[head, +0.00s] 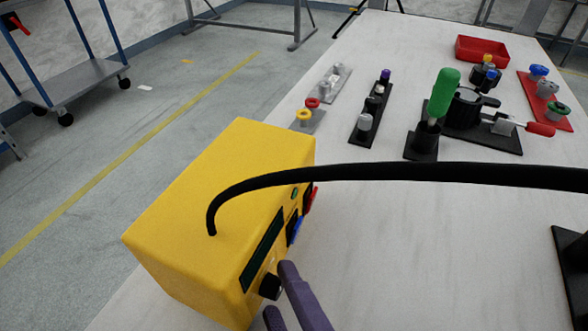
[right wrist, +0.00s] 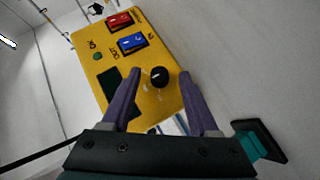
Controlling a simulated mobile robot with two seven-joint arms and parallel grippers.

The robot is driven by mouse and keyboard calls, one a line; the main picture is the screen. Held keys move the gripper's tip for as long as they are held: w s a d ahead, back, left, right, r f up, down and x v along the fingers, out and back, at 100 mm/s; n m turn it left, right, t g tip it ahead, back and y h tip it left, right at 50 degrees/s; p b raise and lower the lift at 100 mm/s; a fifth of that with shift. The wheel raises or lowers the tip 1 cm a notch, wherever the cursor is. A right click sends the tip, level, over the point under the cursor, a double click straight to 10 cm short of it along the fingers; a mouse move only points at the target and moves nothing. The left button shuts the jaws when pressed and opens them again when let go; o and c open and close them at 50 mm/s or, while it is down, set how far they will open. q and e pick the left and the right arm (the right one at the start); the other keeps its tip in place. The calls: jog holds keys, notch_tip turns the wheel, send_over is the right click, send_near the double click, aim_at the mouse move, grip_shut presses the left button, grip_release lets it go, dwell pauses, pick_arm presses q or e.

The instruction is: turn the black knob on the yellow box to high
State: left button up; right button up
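The yellow box (head: 205,205) stands on the left side of the pale table, its front panel turned to the right. Its black knob (head: 270,286) sits low on that panel, and in the right wrist view the knob (right wrist: 160,77) shows a small white mark at its left side. My right gripper (head: 279,290) has purple fingers. In the right wrist view the gripper (right wrist: 160,72) is open, one finger on each side of the knob with visible gaps. Whether the fingertips reach the knob's depth is unclear. My left gripper is not in view.
The panel also has a blue switch (right wrist: 132,43), a red switch (right wrist: 120,22) and a dark display (right wrist: 117,90). A black cable (head: 400,172) arches from the box top to the right. Racks, a green-handled tool (head: 442,95) and a red tray (head: 482,50) stand farther back.

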grip_shut()
dwell(0.4)
